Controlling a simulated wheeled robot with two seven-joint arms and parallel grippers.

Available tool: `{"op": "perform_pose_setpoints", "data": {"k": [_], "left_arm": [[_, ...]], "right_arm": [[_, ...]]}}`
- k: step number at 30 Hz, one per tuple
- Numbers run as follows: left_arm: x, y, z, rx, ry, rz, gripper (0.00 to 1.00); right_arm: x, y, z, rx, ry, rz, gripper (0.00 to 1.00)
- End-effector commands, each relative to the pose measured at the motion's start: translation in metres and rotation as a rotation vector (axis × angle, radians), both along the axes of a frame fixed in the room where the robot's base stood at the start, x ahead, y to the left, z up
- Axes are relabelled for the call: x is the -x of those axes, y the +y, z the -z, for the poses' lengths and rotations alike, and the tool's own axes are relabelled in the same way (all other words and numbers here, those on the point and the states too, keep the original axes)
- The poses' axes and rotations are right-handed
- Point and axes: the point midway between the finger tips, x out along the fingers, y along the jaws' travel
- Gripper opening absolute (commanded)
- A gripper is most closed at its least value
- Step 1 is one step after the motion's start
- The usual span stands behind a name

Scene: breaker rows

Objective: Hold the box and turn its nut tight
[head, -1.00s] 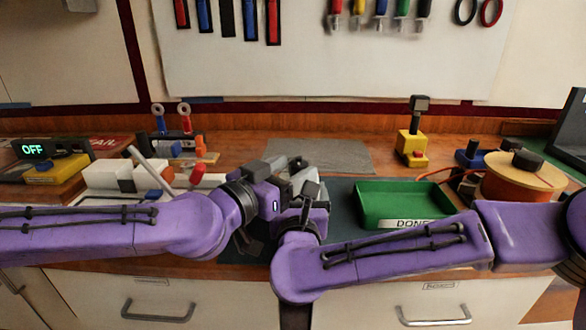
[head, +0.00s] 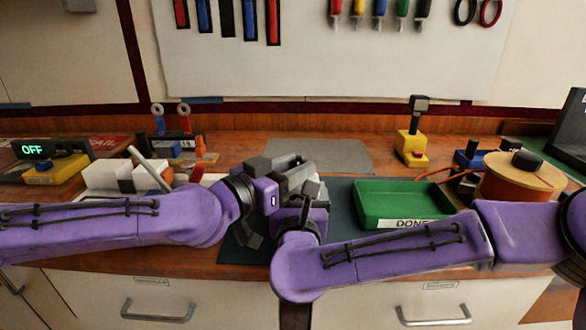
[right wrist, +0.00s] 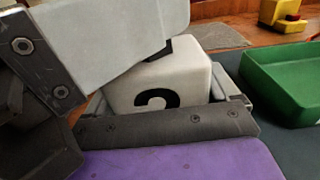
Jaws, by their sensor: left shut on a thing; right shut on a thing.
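The white box (right wrist: 165,88) shows in the right wrist view with a black curved mark on its near face. It sits between the light grey fingers of my right gripper (head: 308,188), which is shut on it. My left gripper (head: 284,170) is shut and reaches in from the left over the box. Its grey finger (right wrist: 110,42) covers the box's top left in the right wrist view. A dark piece at the box's top, apparently the nut (right wrist: 160,49), is mostly hidden behind that finger. In the head view the grippers hide most of the box.
A green tray (head: 363,217) labelled DONE stands to the right on the dark mat (head: 340,232). An orange spool (head: 520,182) stands farther right, and a yellow-based device (head: 411,146) behind. White blocks (head: 104,176) and an OFF display (head: 33,150) are at left.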

Motion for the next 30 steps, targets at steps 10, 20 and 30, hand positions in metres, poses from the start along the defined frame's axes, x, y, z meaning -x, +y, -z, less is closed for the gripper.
{"op": "perform_pose_setpoints", "data": {"k": [10,20,30], "left_arm": [[-0.0027,0.0012,0.0004,0.004,0.006,0.243,0.06],[-0.0046,0.0021,0.0008,-0.005,0.004,0.413,0.06],[-0.0054,0.0045,0.0001,-0.004,0.000,0.463,0.06]], "right_arm": [[0.0007,0.0013,0.0002,0.001,0.000,-0.004,0.38],[0.0011,0.0018,0.0004,0.004,0.000,-0.006,0.38],[0.0012,0.0018,0.0004,0.004,0.000,-0.006,0.38]]}}
